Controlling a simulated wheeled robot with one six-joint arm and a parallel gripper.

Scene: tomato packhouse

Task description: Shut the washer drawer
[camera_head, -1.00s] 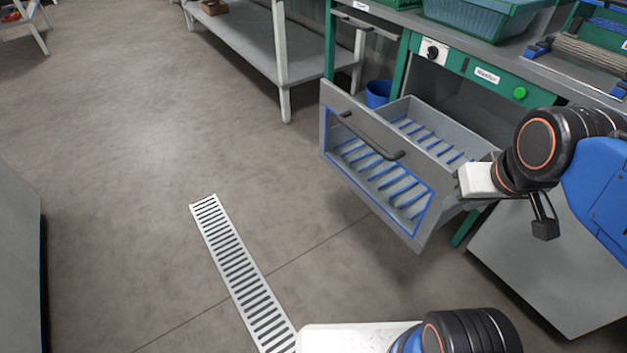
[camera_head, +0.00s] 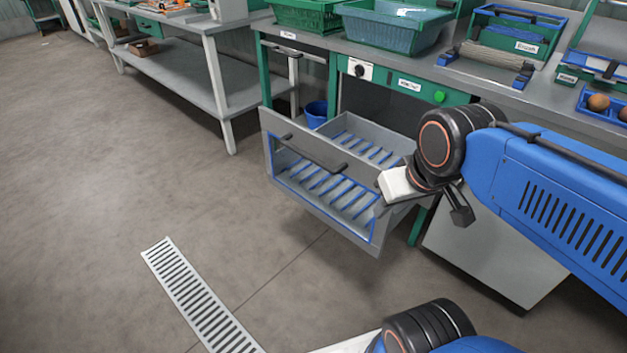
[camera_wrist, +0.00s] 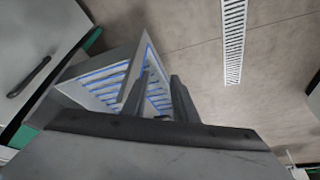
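The washer drawer (camera_head: 262,150) stands pulled well out below the green panel with the washer label (camera_head: 410,85). It is a grey box with a slatted, blue-edged front and a dark bar handle (camera_head: 312,155).
A blue bucket (camera_head: 315,114) stands behind the drawer on the left. A grey cabinet (camera_head: 490,255) is right of the drawer, under the counter. Crates (camera_head: 395,28) stand on the counter. A floor drain grate (camera_head: 200,300) lies in open floor at front left.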

